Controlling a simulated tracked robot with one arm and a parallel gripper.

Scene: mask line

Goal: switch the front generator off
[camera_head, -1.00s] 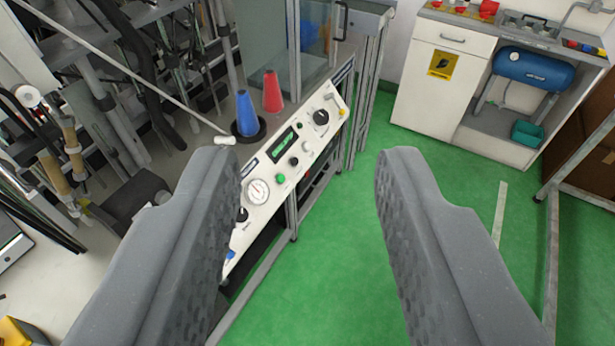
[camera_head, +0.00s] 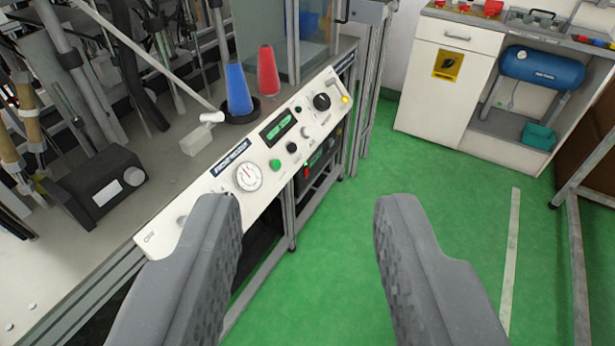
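A white sloped control panel (camera_head: 222,200) runs along the bench edge, left of centre. It carries a round dial gauge (camera_head: 248,177), a lit green display (camera_head: 279,128), a green button (camera_head: 274,164), black knobs including a large one (camera_head: 322,101), and a yellow button (camera_head: 345,99). A dark blue label (camera_head: 230,158) on it is too small to read surely, so I cannot tell which part is the front generator. My gripper (camera_head: 306,205) is open and empty. Its left finger overlaps the panel's lower left end in the picture and hides part of it; its right finger is over green floor.
Blue (camera_head: 238,90) and red (camera_head: 267,72) cones stand behind the panel. A black box (camera_head: 103,187) sits on the bench at left. A white cabinet (camera_head: 440,90) and a blue tank (camera_head: 541,67) are at the back right. Green floor (camera_head: 430,190) is clear.

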